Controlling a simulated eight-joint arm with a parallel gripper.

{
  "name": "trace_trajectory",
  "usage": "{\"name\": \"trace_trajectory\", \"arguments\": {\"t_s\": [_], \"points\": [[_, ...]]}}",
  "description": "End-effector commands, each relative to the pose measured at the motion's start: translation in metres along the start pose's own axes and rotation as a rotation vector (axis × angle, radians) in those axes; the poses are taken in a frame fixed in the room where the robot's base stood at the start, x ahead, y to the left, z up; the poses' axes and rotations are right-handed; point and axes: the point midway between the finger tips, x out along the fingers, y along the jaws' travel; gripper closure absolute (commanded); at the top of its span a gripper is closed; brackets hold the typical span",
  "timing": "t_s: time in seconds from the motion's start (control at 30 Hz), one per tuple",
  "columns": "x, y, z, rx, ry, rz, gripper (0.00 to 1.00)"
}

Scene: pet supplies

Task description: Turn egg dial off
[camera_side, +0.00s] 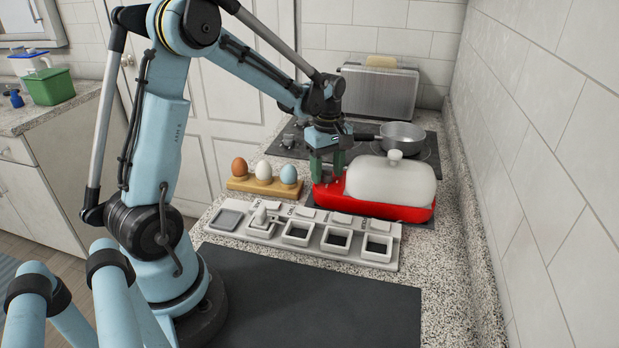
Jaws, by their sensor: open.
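A red appliance base (392,211) with a pale domed lid (388,179) and a knob on top sits on the granite counter, right of centre. It may be the egg cooker. I cannot make out a dial on it; one may be hidden behind my gripper or too small to see. My gripper (327,181) has green fingers pointing down at the red base's left end. It is open, and I cannot tell whether it touches the base. Three eggs, brown (239,167), white (264,170) and blue (288,174), stand in a wooden holder (262,186) left of the gripper.
A white rack (268,236) with several square compartments lies in front of the red base. A dark mat (330,312) is clear nearer the camera. Behind are a cooktop (424,154), a metal pot (402,138) and a toaster (379,95). A tiled wall (545,150) bounds the right side.

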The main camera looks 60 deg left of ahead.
Motion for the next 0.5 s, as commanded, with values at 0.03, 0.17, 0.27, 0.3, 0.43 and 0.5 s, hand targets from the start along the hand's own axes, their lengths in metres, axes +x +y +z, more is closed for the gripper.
{"name": "trace_trajectory", "arguments": {"t_s": [0.03, 0.17, 0.27, 0.3, 0.43, 0.5], "points": [[0.000, 0.000, 0.000, 0.000, 0.000, 0.000, 0.47], [-0.003, 0.000, 0.000, 0.000, 0.000, 0.000, 0.47], [-0.011, 0.000, 0.000, 0.000, 0.000, 0.000, 0.47], [-0.015, 0.000, 0.000, 0.000, 0.000, 0.000, 0.47], [-0.037, 0.000, 0.000, 0.000, 0.000, 0.000, 0.47], [-0.050, 0.000, 0.000, 0.000, 0.000, 0.000, 0.47]]}}
